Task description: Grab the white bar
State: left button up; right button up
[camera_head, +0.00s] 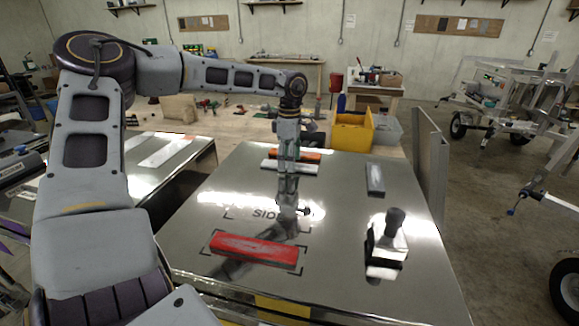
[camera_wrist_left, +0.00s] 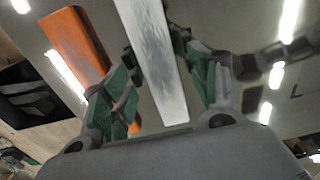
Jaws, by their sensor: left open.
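The white bar (camera_head: 273,165) lies on the shiny metal table top (camera_head: 330,210), toward its far side, just in front of the orange bar (camera_head: 310,155). My left gripper (camera_head: 288,190) points down over the table and partly hides the white bar. In the left wrist view the white bar (camera_wrist_left: 152,60) runs between the two open green-padded fingers of my left gripper (camera_wrist_left: 155,48). I see no clear contact with it. The orange bar (camera_wrist_left: 78,45) lies to the left there, outside the fingers. My right gripper is not in view.
A red bar (camera_head: 254,249) lies near the table's front, inside corner marks. A grey bar (camera_head: 375,179) lies at the right. A block with a black knob (camera_head: 388,243) stands at the front right. A yellow bin (camera_head: 352,132) is behind the table.

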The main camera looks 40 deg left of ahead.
pick_arm(q)
jog(key=shift+f, duration=0.35)
jog(key=c, duration=1.1)
notch_tip(320, 180, up, 10)
jog(key=shift+b, duration=0.35)
dwell(0.5)
